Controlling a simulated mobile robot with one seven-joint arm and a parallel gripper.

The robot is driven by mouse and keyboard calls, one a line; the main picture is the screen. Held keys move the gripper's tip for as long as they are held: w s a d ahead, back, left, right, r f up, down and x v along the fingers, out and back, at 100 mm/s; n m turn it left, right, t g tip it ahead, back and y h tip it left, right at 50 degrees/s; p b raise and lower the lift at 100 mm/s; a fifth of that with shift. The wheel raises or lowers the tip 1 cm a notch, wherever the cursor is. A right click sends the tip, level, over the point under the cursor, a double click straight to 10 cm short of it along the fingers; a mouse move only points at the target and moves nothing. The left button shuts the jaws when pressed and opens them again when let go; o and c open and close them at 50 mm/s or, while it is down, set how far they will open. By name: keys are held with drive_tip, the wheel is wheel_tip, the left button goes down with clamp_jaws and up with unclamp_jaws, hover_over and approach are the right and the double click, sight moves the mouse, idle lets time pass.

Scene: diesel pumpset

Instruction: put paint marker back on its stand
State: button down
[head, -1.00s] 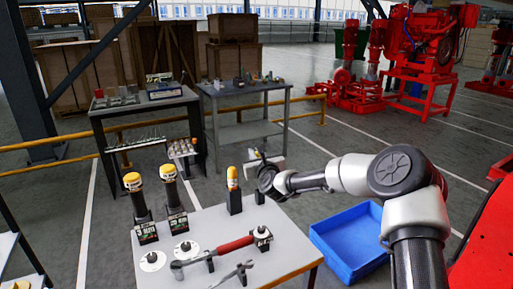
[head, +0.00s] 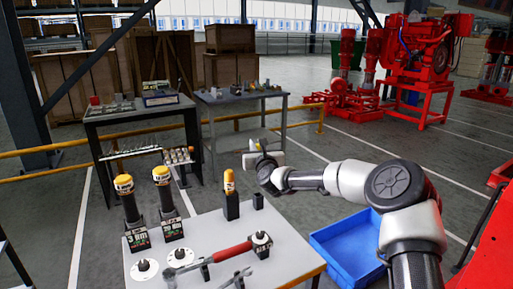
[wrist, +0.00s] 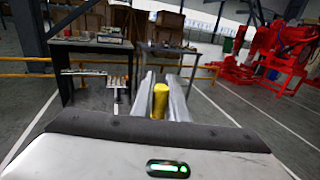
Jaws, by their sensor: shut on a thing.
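My gripper (head: 260,155) is above the far edge of the grey table (head: 207,230). In the wrist view, its fingers are shut on the yellow paint marker (wrist: 160,99), whose yellow end shows between them. In the head view, only a small yellow bit of the marker (head: 263,142) shows at the jaws. A small, empty-looking black stand (head: 258,201) is on the table below my gripper, apart from it. It may be the marker's stand; I cannot tell for sure.
A black holder with an orange-yellow item (head: 230,194) stands left of the small stand. Two yellow-capped black cylinders (head: 126,200) stand further left. A red-handled wrench (head: 215,257) lies in front. A blue crate (head: 345,246) is on the floor at right.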

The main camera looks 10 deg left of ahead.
wheel_tip(320, 180, down, 12)
drive_tip(key=b, duration=0.7)
drive_tip(key=shift+r, duration=0.25)
drive_tip(key=shift+f, duration=1.05)
idle(1.0)
drive_tip(key=c, duration=1.7)
unclamp_jaws()
drive_tip(key=shift+o, duration=0.2)
drive_tip(key=shift+s, duration=0.1)
drive_tip(key=p+v, duration=0.2)
drive_tip(key=v, duration=1.5)
drive_tip(key=shift+s+r+p, duration=0.15)
drive_tip(key=shift+p, duration=0.15)
